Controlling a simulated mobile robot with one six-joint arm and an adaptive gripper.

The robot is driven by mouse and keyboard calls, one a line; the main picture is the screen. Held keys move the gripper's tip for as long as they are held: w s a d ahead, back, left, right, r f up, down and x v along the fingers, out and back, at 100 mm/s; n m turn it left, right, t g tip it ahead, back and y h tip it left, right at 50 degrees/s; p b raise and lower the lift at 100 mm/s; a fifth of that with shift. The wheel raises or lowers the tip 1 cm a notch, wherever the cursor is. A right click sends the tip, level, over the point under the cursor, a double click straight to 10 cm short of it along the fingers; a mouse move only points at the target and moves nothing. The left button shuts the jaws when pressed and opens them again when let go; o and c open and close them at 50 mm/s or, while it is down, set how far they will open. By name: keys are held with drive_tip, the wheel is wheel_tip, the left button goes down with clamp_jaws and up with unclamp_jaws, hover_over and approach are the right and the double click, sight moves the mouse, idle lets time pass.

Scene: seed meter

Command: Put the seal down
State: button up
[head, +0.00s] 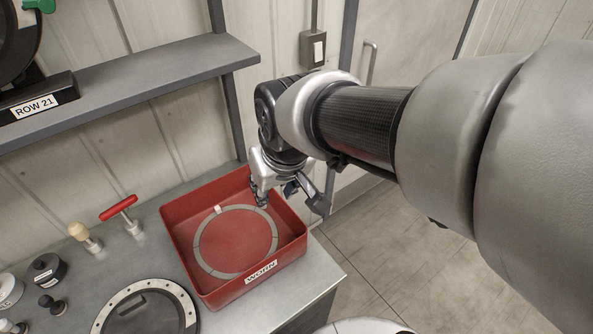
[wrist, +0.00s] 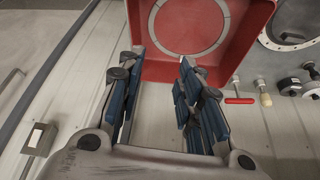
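The seal, a thin grey ring with dark marks (head: 197,243), lies flat on the floor of the red bin labelled WORN (head: 205,283). A small pale patch shows on its far-left part. In the wrist view the seal (wrist: 208,46) shows beyond the fingertips, cut off by the top edge. My gripper (head: 290,199) is over the far right side of the bin. Its fingers (wrist: 162,60) are spread apart with nothing between them, and they are clear of the seal.
A round flanged opening (head: 110,320) stands at the bench front. A red T-handle tool (head: 119,207), a wooden-knobbed tool (head: 80,232) and black parts (head: 47,270) stand left of the bin. A shelf marked ROW 21 (head: 150,85) overhangs the back. Open floor lies right.

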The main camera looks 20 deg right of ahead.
drive_tip(key=s+d+r+m, duration=0.1)
drive_tip(key=s+d, duration=0.3)
drive_tip(key=s, duration=1)
drive_tip(key=shift+r, duration=0.15)
drive_tip(key=shift+f+b, duration=0.8)
drive_tip(key=shift+a, duration=0.15)
